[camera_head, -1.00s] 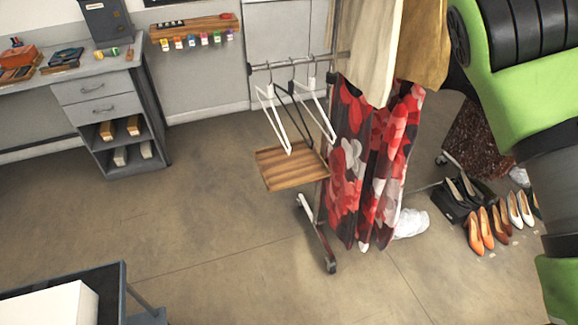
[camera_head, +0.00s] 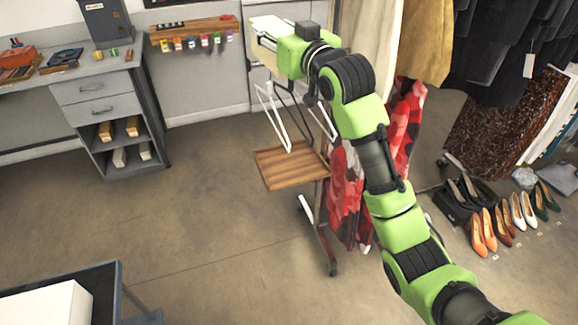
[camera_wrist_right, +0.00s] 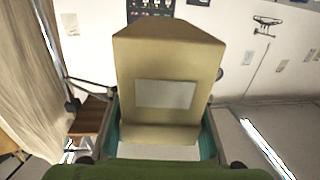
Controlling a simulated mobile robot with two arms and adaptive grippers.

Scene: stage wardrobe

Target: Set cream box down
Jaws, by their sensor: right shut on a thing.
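The cream box (camera_head: 268,25) is up near the top middle of the head view, at the end of my raised right arm. My right gripper (camera_head: 276,45) is shut on it and partly covers it. In the right wrist view the cream box (camera_wrist_right: 165,60) looks tan, with a grey label on its face. It sits between the two teal fingers of the right gripper (camera_wrist_right: 160,135). My left gripper is not in view.
A wooden shelf (camera_head: 290,167) hangs below white hangers on the clothes rack, beside a red floral garment (camera_head: 345,195). A desk (camera_head: 95,75) stands at left. A dark cart (camera_head: 105,280) with a white box (camera_head: 45,305) is at lower left. Several shoes line the right floor.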

